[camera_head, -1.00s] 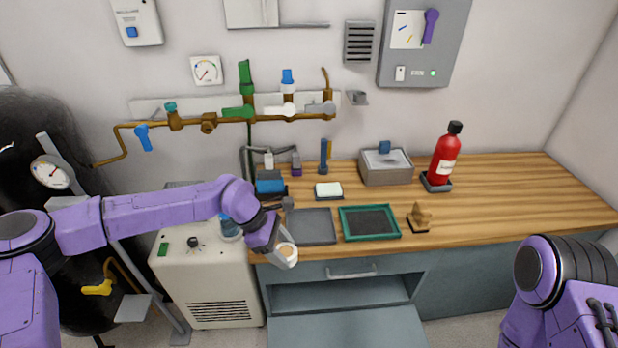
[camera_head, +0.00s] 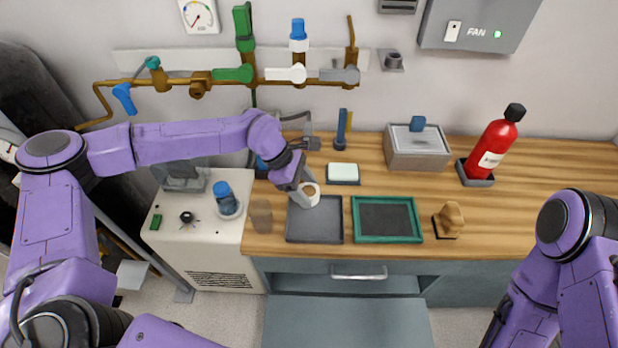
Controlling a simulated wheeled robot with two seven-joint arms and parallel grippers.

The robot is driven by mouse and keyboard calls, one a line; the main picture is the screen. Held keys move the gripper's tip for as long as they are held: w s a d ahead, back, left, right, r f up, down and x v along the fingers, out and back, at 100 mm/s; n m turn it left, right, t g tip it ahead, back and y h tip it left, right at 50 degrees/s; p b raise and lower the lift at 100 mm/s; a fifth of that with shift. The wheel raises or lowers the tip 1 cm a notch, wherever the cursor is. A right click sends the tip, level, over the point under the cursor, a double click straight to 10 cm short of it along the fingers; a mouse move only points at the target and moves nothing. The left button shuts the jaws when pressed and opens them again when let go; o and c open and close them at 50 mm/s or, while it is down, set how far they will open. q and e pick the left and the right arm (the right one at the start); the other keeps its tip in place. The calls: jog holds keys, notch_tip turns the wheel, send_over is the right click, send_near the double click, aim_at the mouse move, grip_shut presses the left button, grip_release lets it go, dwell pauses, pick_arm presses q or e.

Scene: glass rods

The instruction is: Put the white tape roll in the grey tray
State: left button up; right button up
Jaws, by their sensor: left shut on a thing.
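The white tape roll (camera_head: 313,198) is a pale ring with a tan core, held at the tip of my left gripper (camera_head: 301,189). My left gripper is shut on it, and the arm comes in from the left. The grey tray (camera_head: 315,229) is a flat dark square on the wooden counter. The roll appears over the back left part of the tray in the picture; its exact height above the tray I cannot tell. My right arm shows at the lower right, and its gripper is out of view.
A green-rimmed tray (camera_head: 387,238) lies just right of the grey tray. Further right is a small tan object on a dark base (camera_head: 449,219). Behind stand a white block on a dark base (camera_head: 343,173), a grey box (camera_head: 417,164) and a red extinguisher (camera_head: 494,146). The right counter is clear.

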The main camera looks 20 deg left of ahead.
pick_arm(q)
jog(key=shift+s+f+b, duration=0.35)
jog(key=shift+f+b, duration=0.1)
jog(key=shift+f, duration=0.2)
jog(key=shift+s+f+b, duration=0.3)
jog(key=shift+f+b, duration=0.1)
jog(key=shift+f, duration=0.2)
jog(key=shift+w+f+b, duration=0.3)
jog(key=shift+w+f, duration=0.5)
jog(key=shift+f, duration=0.25)
jog(key=shift+w+f, duration=0.1)
jog(key=shift+w, duration=0.15)
jog(key=shift+s, duration=0.1)
jog(key=o, duration=1.1)
jog(key=shift+s+r, duration=0.35)
jog(key=shift+s, duration=0.05)
jog(key=shift+w+f, duration=0.15)
jog(key=shift+w, duration=0.1)
jog(key=b+v, duration=0.2)
jog(key=v, duration=0.8)
jog(key=shift+a+r, duration=0.15)
jog(key=shift+r, duration=0.15)
pick_arm(e)
jog(key=f, duration=0.3)
jog(key=s+f, duration=0.1)
jog(key=f, duration=0.1)
